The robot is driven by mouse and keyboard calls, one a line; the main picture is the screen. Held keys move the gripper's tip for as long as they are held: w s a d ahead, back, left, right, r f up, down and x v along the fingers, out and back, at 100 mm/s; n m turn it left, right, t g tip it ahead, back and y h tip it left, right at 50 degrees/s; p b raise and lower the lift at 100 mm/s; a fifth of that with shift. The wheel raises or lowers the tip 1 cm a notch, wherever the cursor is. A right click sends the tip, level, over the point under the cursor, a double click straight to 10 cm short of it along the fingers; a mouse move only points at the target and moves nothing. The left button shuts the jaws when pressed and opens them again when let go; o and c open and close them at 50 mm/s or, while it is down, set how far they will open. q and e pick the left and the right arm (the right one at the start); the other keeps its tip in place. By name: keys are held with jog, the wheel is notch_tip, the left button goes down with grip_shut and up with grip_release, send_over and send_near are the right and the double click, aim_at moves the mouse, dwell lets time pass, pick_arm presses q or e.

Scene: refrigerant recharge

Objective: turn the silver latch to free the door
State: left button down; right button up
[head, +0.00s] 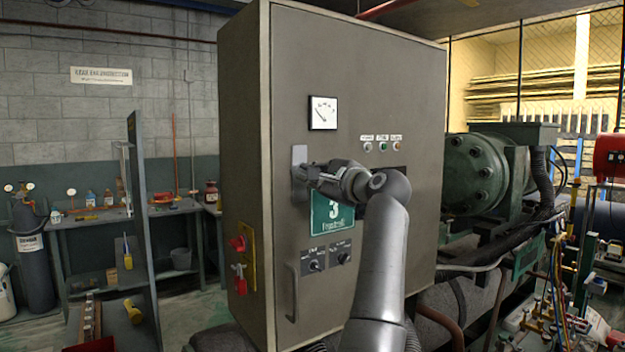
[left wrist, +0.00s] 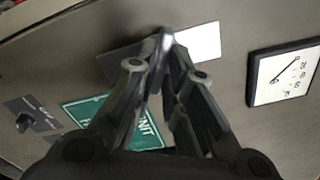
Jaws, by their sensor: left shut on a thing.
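The silver latch (head: 299,154) is on the left edge of the grey cabinet door (head: 408,100), below a square gauge. Its pale plate also shows in the left wrist view (left wrist: 200,43). My left gripper (head: 303,173) reaches across the door front and is shut on the latch. In the left wrist view its fingers (left wrist: 163,62) close around a narrow silver piece standing out from the plate. The fingers hide part of the latch in both views. The door looks closed flush with the cabinet. My right gripper is not in view.
A green sign (head: 332,218) and black knobs (head: 316,266) sit below the latch. A vertical grey handle (head: 292,292) is lower left on the door. Red switches (head: 238,262) stick out from the cabinet's left side. Green machinery (head: 480,170) stands right of the cabinet.

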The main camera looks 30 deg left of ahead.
pick_arm(q)
jog(key=shift+r+n, duration=0.2)
jog(key=shift+n, duration=0.4)
jog(key=n, duration=0.3)
jog(key=shift+n+b, duration=0.3)
jog(key=c, duration=1.6)
grip_release()
jog(key=shift+d, duration=0.1)
jog(key=shift+d+f, duration=0.1)
